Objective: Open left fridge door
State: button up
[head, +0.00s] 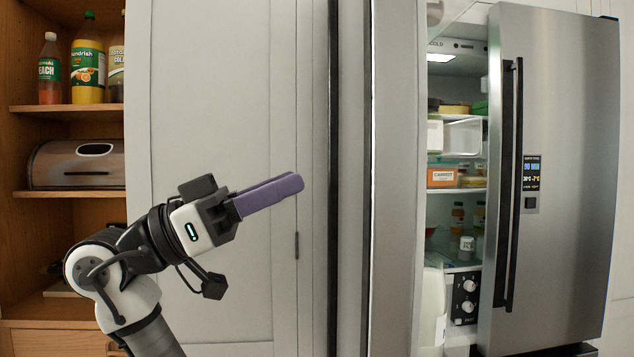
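The fridge's left door (396,180) stands swung out toward me, seen nearly edge-on as a tall pale strip. Its dark vertical handle bar (334,180) shows along its left side. A gap between the doors shows the lit interior. The right door (570,180) is stainless steel with a long black handle (510,185) and a small display. My gripper (302,182) has two purple fingers lying close together with no gap visible and nothing between them. It points right, toward the left door's handle side, and appears left of it without visible contact.
Fridge shelves hold tubs and containers (443,177). A tall pale cabinet (215,100) stands behind my arm. At the far left, wooden shelves (60,108) hold bottles (88,65) and a bread box (76,164). Open space shows between my fingers and the left door.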

jog(key=b+v, duration=0.1)
jog(key=v, duration=0.5)
jog(key=shift+a, duration=0.4)
jog(key=shift+s+f, duration=0.1)
jog(key=shift+s, duration=0.05)
